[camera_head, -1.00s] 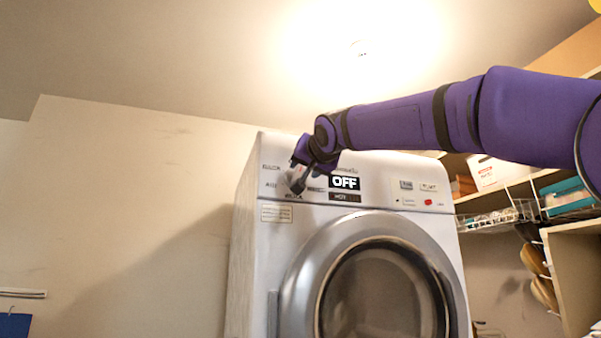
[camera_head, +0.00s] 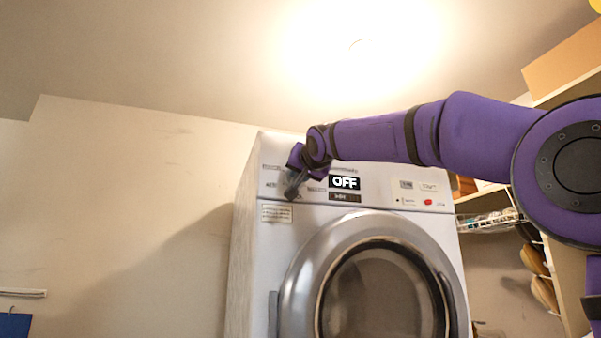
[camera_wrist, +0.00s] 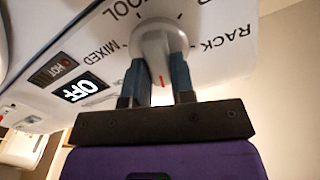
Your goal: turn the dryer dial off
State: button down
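The dryer's dial (camera_wrist: 158,38) is a grey-white round knob on the control panel, with printed settings around it. A red mark shows below it in the wrist view. The dryer's display (camera_head: 344,183) reads OFF, and it also shows in the wrist view (camera_wrist: 80,87). My gripper (camera_wrist: 158,75) is at the dial, its two fingers apart at the knob's near side. I cannot tell whether they press on it. In the head view my gripper (camera_head: 293,188) hides the dial.
The white dryer (camera_head: 244,235) has a round glass door (camera_head: 383,295) below the panel and a red button (camera_head: 428,202) at right. Shelves with a wire basket (camera_head: 488,220) stand to the right.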

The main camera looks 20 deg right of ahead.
jog(key=shift+a+n, duration=0.1)
jog(key=shift+n, duration=1.8)
jog(key=c, duration=1)
grip_release()
jog(key=shift+o, duration=0.2)
jog(key=shift+s, duration=0.1)
jog(key=s, duration=1)
jog(key=shift+s, duration=0.3)
